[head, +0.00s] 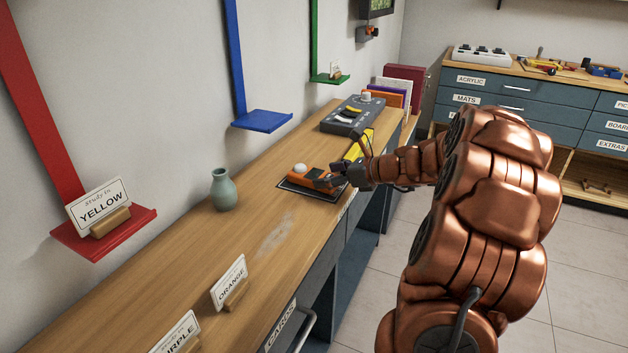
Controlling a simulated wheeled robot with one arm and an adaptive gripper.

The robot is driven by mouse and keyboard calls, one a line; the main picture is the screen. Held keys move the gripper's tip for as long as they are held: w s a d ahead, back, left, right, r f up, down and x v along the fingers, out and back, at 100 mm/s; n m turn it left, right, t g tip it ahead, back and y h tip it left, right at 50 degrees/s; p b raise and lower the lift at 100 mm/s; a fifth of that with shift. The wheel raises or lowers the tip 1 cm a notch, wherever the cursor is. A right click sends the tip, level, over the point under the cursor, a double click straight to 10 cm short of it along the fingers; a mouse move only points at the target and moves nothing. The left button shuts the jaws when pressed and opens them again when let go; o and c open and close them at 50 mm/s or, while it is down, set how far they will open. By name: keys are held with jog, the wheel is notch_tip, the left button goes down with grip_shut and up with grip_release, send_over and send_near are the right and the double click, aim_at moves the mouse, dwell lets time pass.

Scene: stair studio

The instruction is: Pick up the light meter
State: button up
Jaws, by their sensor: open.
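An orange and dark device with a white dome, which looks like the light meter (314,180), lies on a dark mat (292,186) on the wooden counter. My gripper (343,174) is at the right end of this device, very close to it. Its jaws are open. The fingers are small and dark here, and I cannot tell whether they touch the device or stand around it. My copper arm reaches in from the right and hides part of the counter's front edge.
A green-grey vase (223,190) stands left of the mat. A grey control box (352,115) and a yellow item (358,146) lie behind. An ORANGE card (229,280) stands nearer me. Red (105,238) and blue (263,122) wall shelves overhang the counter's back.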

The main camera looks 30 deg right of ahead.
aim_at(327, 175)
jog(key=x, duration=0.3)
jog(key=shift+w+f, duration=0.1)
jog(key=shift+f, duration=0.1)
jog(key=c, duration=1)
jog(key=shift+r, duration=0.15)
